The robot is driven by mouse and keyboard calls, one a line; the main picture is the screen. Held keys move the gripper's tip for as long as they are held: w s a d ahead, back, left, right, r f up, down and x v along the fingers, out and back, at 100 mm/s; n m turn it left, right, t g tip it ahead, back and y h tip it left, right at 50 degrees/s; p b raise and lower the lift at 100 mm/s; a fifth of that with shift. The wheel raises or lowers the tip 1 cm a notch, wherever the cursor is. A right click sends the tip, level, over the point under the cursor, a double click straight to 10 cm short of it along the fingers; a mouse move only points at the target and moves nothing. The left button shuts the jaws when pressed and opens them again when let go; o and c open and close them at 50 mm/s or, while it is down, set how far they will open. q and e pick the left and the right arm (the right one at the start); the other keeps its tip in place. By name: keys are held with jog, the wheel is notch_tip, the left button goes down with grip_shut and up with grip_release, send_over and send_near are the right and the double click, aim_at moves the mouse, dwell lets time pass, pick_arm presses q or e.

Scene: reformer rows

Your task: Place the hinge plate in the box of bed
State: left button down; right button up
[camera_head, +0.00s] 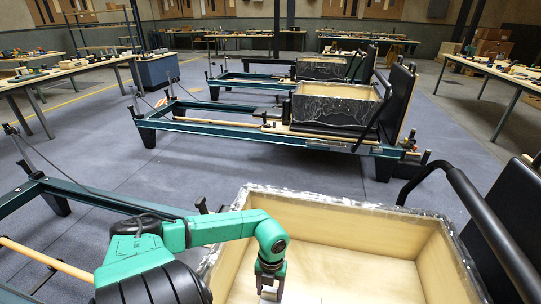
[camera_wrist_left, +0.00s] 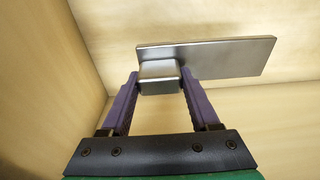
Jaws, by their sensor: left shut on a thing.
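My left gripper (camera_wrist_left: 160,88) is shut on the hinge plate (camera_wrist_left: 222,58), a flat grey metal plate with a small block that sits between the two purple fingers. In the head view my green left arm reaches over the near wooden box (camera_head: 350,232) on the bed, and the gripper (camera_head: 268,292) points down inside its walls at the bottom edge of the picture. The hinge plate is mostly hidden or cut off there. In the wrist view pale wooden box walls surround the plate; I cannot tell whether it touches the floor. My right gripper is not in view.
A black padded board and a curved black bar (camera_head: 490,235) stand right of the near box. Another reformer with a box (camera_head: 335,107) stands beyond, with more behind it. Tables with small parts (camera_head: 60,72) line the left, back and right. Grey floor lies clear between rows.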

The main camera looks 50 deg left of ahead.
pick_arm(q)
notch_tip(320, 180, down, 5)
jog(key=shift+f+b, duration=0.15)
jog(key=shift+b, duration=0.25)
jog(key=shift+f+b, duration=0.5)
jog(key=shift+f, duration=0.1)
jog(key=shift+c, duration=0.6)
grip_release()
jog(key=shift+r, duration=0.1)
notch_tip(320, 180, up, 13)
jog(key=w+p, duration=0.1)
jog(key=p, duration=0.2)
jog(key=shift+a, duration=0.45)
jog(key=shift+w, duration=0.1)
